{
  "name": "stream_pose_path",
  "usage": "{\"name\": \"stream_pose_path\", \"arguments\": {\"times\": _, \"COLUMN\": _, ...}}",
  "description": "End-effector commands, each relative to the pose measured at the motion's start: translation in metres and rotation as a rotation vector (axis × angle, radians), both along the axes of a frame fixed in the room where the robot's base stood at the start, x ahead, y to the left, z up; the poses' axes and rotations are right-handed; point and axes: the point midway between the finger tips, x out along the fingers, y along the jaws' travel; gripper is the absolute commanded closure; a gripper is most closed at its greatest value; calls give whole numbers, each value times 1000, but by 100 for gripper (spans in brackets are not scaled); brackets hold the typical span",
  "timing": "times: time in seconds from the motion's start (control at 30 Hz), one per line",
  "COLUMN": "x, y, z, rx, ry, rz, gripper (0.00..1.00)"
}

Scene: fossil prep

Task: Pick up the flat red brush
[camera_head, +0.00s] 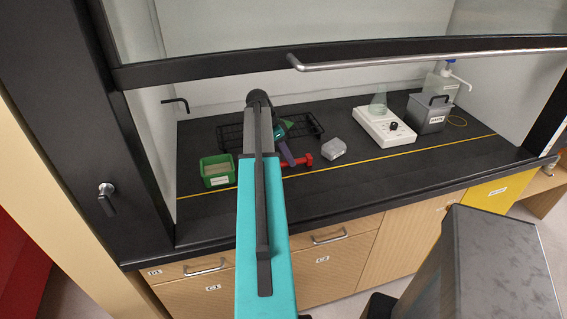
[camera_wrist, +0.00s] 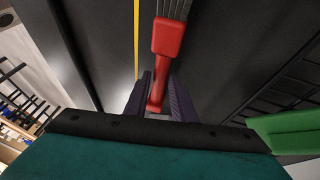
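The flat red brush (camera_head: 302,161) lies on the black counter, partly hidden by my gripper in the head view. In the wrist view the brush (camera_wrist: 167,38) shows a red handle running between my fingers and grey bristles at the top edge. My gripper (camera_wrist: 161,82) points down at the brush, with one dark purple finger on each side of the handle. A narrow gap shows beside the handle, so the fingers look open. Whether they touch it is hard to tell. My gripper (camera_head: 287,153) also shows in the head view, just over the handle.
A green bin (camera_head: 217,182) stands left of my arm. A black wire rack (camera_head: 231,135) is behind it. A grey lump (camera_head: 333,149) lies right of the brush. A white scale (camera_head: 384,128) and a grey container (camera_head: 428,115) stand further right. The front right counter is clear.

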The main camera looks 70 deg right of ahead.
Motion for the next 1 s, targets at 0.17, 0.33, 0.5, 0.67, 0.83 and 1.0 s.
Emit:
{"name": "stream_pose_path", "arguments": {"times": 0.17, "x": -4, "y": -1, "z": -7, "rx": 0, "ry": 0, "rz": 0, "gripper": 77}}
{"name": "stream_pose_path", "arguments": {"times": 0.33, "x": -4, "y": -1, "z": -8, "rx": 0, "ry": 0, "rz": 0, "gripper": 77}}
{"name": "stream_pose_path", "arguments": {"times": 0.5, "x": -4, "y": -1, "z": -8, "rx": 0, "ry": 0, "rz": -1, "gripper": 77}}
{"name": "stream_pose_path", "arguments": {"times": 0.67, "x": -4, "y": -1, "z": -8, "rx": 0, "ry": 0, "rz": -1, "gripper": 77}}
{"name": "stream_pose_path", "arguments": {"times": 0.83, "x": -4, "y": -1, "z": -8, "rx": 0, "ry": 0, "rz": -1, "gripper": 97}}
{"name": "stream_pose_path", "arguments": {"times": 1.0, "x": -4, "y": -1, "z": -8, "rx": 0, "ry": 0, "rz": -1, "gripper": 100}}
